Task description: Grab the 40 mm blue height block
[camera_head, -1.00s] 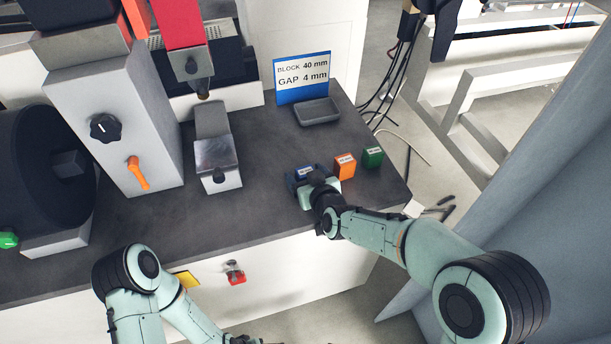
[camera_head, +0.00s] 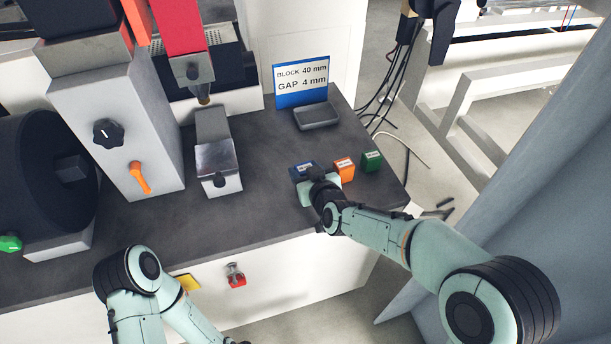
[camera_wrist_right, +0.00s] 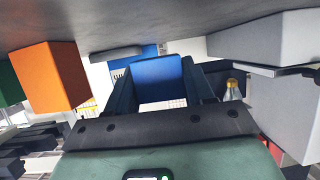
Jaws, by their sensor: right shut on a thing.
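The blue block (camera_head: 303,170) is at the left end of a row of small labelled blocks near the bench's front right. My right gripper (camera_head: 311,175) reaches it from the front and is shut on it. In the right wrist view the blue block (camera_wrist_right: 158,79) fills the space between the two dark fingers (camera_wrist_right: 160,90). I cannot tell whether it still touches the bench. Its label is too small to read. A blue-framed sign (camera_head: 302,80) reads "BLOCK 40 mm, GAP 4 mm". My left arm shows at the lower left, but its gripper is out of view.
An orange block (camera_head: 344,169) and a green block (camera_head: 371,160) stand just right of the blue one. A grey tray (camera_head: 317,115) lies in front of the sign. A metal-topped fixture (camera_head: 217,165) stands to the left. Bench surface between them is clear.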

